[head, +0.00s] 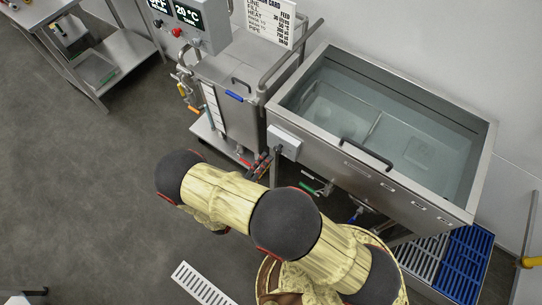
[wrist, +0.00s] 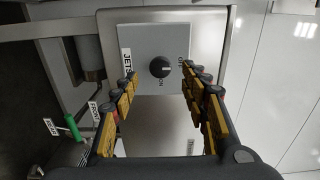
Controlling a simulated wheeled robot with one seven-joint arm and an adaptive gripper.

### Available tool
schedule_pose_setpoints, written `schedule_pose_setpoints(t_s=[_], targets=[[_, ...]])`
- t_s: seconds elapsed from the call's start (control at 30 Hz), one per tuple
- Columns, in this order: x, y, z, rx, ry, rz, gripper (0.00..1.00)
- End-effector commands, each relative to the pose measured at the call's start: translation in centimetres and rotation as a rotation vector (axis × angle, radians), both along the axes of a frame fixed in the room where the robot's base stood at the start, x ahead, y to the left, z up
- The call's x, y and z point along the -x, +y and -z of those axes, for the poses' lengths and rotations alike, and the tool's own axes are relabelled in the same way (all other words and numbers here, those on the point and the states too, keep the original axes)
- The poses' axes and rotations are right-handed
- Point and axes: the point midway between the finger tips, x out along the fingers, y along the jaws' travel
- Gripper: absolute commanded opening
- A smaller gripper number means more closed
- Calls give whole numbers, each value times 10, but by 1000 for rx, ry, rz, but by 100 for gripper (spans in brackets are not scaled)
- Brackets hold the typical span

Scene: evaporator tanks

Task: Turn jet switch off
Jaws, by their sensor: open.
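The jet switch is a round black knob (wrist: 160,67) with a small light mark, on a grey plate labelled "JETS" (wrist: 127,68) in the wrist view. "OFF" is printed to its right and "ON" below it. I cannot tell for sure which the mark points to. My gripper (wrist: 163,75) is open, its yellow and black fingers on either side of the knob in the picture; contact is not visible. In the head view my gripper (head: 264,162) is close to the light grey switch box (head: 285,142) on the tank's left front corner; the knob is hidden there.
The steel tank (head: 395,190) with water and a black handle (head: 367,154) stands right of the box. Valves with green (head: 308,188) and blue handles hang beneath.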

Motion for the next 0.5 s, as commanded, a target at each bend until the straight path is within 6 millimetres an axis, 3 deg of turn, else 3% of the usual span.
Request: schedule_pose_setpoints(t_s=[0.23,0.5], targets=[[35,29,0,-2,-1,-3,45],[51,41,0,0,0,0,45]])
